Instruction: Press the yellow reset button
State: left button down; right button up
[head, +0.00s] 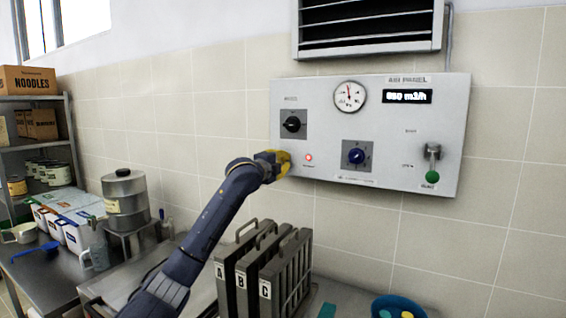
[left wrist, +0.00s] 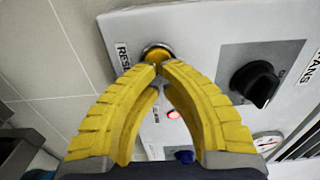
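The yellow reset button (left wrist: 157,54) shows in the left wrist view, set in a metal ring beside a label partly reading "RESE". My left gripper (left wrist: 159,68) has its yellow fingertips together, right at the lower edge of the button, with nothing between them. I cannot tell whether the tips touch it. In the head view, my left gripper (head: 284,162) is at the lower left of the white wall panel (head: 390,120) and hides the button. My right gripper is in neither view.
The panel holds a black knob (head: 292,124), a lit red lamp (head: 309,157), a blue knob (head: 356,156), a gauge (head: 349,96), a display (head: 407,96) and a green-tipped lever (head: 432,176). Lettered upright filters (head: 265,268) stand below. A metal pot (head: 126,205) is at left.

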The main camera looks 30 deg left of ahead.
pick_arm(q)
jog(key=shift+w, duration=0.1)
jog(key=shift+w+a, duration=0.1)
jog(key=shift+w, duration=0.6)
jog(key=shift+s, duration=0.45)
jog(key=s, duration=1.3)
jog(key=shift+d, duration=0.45)
jog(key=shift+a, duration=0.1)
